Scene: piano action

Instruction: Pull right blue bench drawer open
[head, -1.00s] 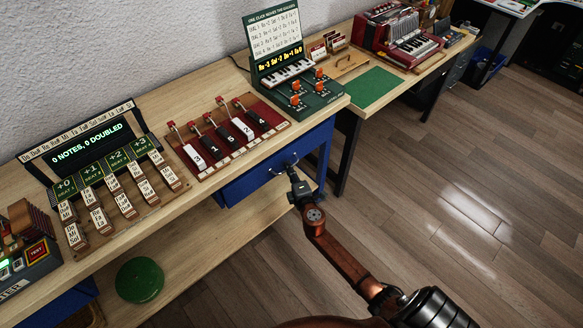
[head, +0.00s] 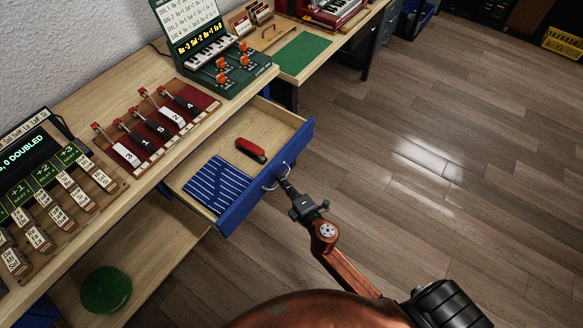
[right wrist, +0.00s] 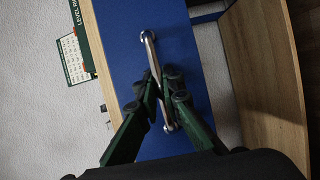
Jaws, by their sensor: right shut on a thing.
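The right blue bench drawer (head: 262,188) stands pulled out from under the bench top, with its wooden inside showing. A red object (head: 251,149) and a blue striped item (head: 216,185) lie in it. My right gripper (head: 283,178) is at the drawer front, shut on the metal drawer handle (head: 270,186). In the right wrist view the gripper fingers (right wrist: 160,95) close around the handle bar (right wrist: 152,55), which stands off the blue drawer front (right wrist: 190,70). My left gripper is in no view.
The wooden bench top (head: 110,85) carries a red board with numbered levers (head: 160,125), a green dial console (head: 215,65) and a note-block panel (head: 65,195). A round green stool or cushion (head: 106,289) is below. The floor (head: 440,200) at right is clear.

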